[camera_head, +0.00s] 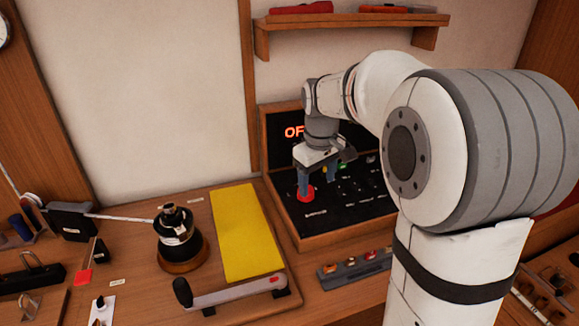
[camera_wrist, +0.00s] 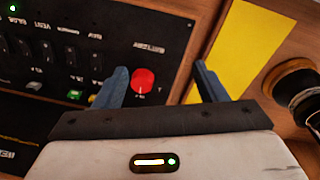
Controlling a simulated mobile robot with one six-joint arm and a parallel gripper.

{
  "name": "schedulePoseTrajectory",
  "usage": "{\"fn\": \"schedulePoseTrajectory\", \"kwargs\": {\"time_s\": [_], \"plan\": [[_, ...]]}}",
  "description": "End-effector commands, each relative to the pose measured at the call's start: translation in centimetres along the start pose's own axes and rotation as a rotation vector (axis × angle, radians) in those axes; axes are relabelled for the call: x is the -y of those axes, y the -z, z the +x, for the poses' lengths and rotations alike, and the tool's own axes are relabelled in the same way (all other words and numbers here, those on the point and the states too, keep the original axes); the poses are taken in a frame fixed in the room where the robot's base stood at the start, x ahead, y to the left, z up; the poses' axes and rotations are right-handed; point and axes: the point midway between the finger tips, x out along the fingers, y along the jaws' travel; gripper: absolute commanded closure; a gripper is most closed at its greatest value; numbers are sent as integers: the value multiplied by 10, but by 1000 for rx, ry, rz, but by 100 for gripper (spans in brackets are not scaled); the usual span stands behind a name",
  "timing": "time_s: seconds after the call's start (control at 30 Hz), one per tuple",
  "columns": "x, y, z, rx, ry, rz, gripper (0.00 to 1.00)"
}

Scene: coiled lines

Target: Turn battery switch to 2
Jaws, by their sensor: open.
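The battery switch is a round red knob (camera_head: 308,197) low on the left of a black panel (camera_head: 345,205). In the wrist view the red knob (camera_wrist: 144,79) sits between my two blue fingers, nearer the left one, below an upside-down "BATTERY" label. A small pale mark shows at its lower edge; I cannot read the switch position surely. My gripper (camera_head: 317,180) is open above and around the knob's spot; in the wrist view its fingertips (camera_wrist: 160,70) are apart with nothing held. Whether a finger touches the knob I cannot tell. An orange display (camera_head: 293,132) shows "OF", the rest hidden by my arm.
Rows of small switches (camera_wrist: 45,50) lie beside the knob. A yellow sheet (camera_head: 247,235), a black winch (camera_head: 178,240) and a crank handle (camera_head: 230,292) lie on the bench to the left. A shelf (camera_head: 350,20) hangs above. A wooden frame edges the panel.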

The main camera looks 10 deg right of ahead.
Motion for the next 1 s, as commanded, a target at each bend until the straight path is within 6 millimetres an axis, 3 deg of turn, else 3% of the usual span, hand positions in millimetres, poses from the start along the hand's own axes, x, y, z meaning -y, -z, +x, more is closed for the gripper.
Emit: {"fn": "schedulePoseTrajectory", "kwargs": {"time_s": [0.03,0.2,0.37,0.57,1.0], "plan": [[-10,20,9,14,6,-44,35],[-34,69,32,44,18,-181,35],[-46,94,48,59,26,-257,35],[-49,101,63,66,30,-286,35],[-47,97,124,66,30,-285,35]]}}
